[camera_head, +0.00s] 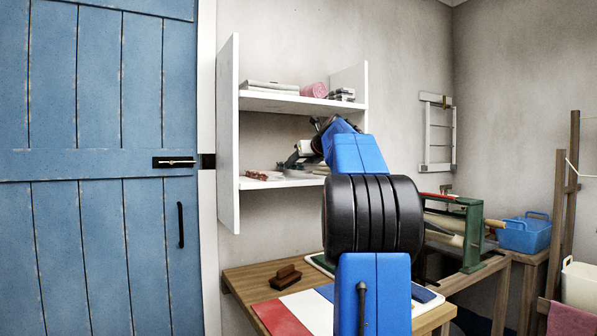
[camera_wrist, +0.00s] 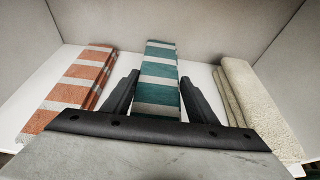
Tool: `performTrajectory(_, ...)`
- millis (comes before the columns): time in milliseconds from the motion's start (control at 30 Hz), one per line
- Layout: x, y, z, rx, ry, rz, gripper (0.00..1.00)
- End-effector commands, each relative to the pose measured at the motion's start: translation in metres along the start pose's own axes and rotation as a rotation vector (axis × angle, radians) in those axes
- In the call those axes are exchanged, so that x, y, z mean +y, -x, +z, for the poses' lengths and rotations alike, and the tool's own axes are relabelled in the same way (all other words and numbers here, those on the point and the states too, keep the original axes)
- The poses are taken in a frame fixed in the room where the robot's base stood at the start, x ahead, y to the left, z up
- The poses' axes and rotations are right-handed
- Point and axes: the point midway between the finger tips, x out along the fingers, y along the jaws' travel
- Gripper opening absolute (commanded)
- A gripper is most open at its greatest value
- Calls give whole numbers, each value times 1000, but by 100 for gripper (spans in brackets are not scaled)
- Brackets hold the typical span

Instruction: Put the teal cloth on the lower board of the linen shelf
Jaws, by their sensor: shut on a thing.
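The teal cloth (camera_wrist: 160,60), folded and striped teal and off-white, lies between the two dark fingers of my gripper (camera_wrist: 160,78) in the wrist view. The gripper is shut on it. The white linen shelf stands against the wall, and its lower board (camera_head: 253,185) shows in the head view. My gripper (camera_head: 290,160) is inside the lower bay, just above that board. The board's pale surface (camera_wrist: 206,76) also shows around the cloth in the wrist view. I cannot tell whether the cloth touches the board. In the head view, my arm hides the cloth.
On the lower board, an orange striped cloth (camera_wrist: 78,84) lies left of the teal one and a beige rolled towel (camera_wrist: 252,98) lies right. The upper board (camera_head: 290,102) carries folded linen and a pink roll (camera_head: 314,90). A wooden table (camera_head: 245,279) stands below.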

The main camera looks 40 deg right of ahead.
Motion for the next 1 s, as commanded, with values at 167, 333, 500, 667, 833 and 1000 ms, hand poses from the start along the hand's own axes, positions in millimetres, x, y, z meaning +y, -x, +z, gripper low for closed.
performTrajectory(167,0,-10,-21,1,0,0,25)
performTrajectory(333,0,-14,-23,-1,0,0,25)
performTrajectory(500,0,-14,-24,0,0,0,25)
performTrajectory(667,0,-15,-26,0,0,0,71)
performTrajectory(833,0,-15,-26,0,0,0,71)
performTrajectory(1000,0,-14,-24,-1,1,0,71)
